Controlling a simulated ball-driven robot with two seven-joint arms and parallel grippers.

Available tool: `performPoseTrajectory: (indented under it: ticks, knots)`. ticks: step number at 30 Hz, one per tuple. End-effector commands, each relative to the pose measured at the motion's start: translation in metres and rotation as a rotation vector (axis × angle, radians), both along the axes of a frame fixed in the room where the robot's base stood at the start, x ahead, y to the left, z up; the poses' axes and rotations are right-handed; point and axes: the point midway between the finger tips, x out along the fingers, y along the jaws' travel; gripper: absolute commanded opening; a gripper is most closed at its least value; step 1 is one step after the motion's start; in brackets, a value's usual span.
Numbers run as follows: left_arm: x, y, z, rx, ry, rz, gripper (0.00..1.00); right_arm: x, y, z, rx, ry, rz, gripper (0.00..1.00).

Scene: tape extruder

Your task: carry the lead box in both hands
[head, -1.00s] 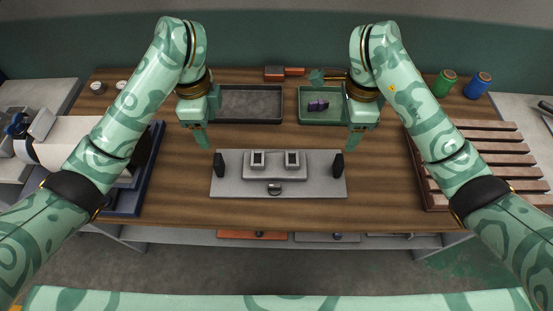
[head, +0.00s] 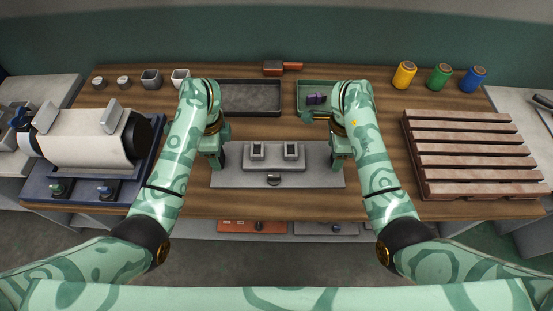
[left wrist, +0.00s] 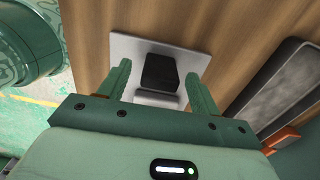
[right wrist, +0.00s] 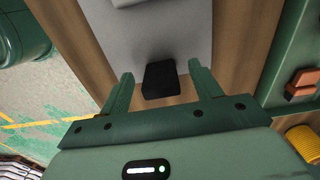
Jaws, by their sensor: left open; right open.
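The lead box (head: 274,180) is a wide grey slab on the wooden table, with a raised block, two small square fittings and a dark knob on it. A black handle stands at each end. My left gripper (head: 219,160) is open at the left end; in the left wrist view the black handle (left wrist: 159,72) shows between its fingers. My right gripper (head: 338,158) is open at the right end; in the right wrist view the other handle (right wrist: 160,80) shows between its fingertips. Both handles are mostly hidden in the head view. I cannot tell whether the fingers touch them.
A dark tray (head: 251,97) and a green tray (head: 308,88) with a purple thing lie behind. A slatted wooden pallet (head: 472,155) stands right, a white cylindrical machine (head: 85,140) left. Coloured spools (head: 439,77) stand at back right. Table front is clear.

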Motion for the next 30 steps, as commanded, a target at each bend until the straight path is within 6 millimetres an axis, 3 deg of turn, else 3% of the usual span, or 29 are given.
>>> performPoseTrajectory:
  ticks: [6,17,24,30]
  knots:
    - [0.0,0.0,-0.022,0.0,0.0,-0.001,0.64,0.0,0.0,-0.022,-0.001,0.0,0.001,0.64]
    - [0.0,0.0,-0.026,0.0,-0.002,-0.001,0.64,0.0,0.0,-0.026,0.0,-0.001,0.001,0.64]
    - [0.001,0.0,-0.026,0.0,-0.002,-0.001,0.07,0.0,0.0,-0.026,-0.001,-0.002,0.001,0.07]
    - [0.001,0.0,-0.026,0.0,-0.003,-0.001,0.07,0.001,0.0,-0.026,-0.001,-0.002,0.001,0.07]
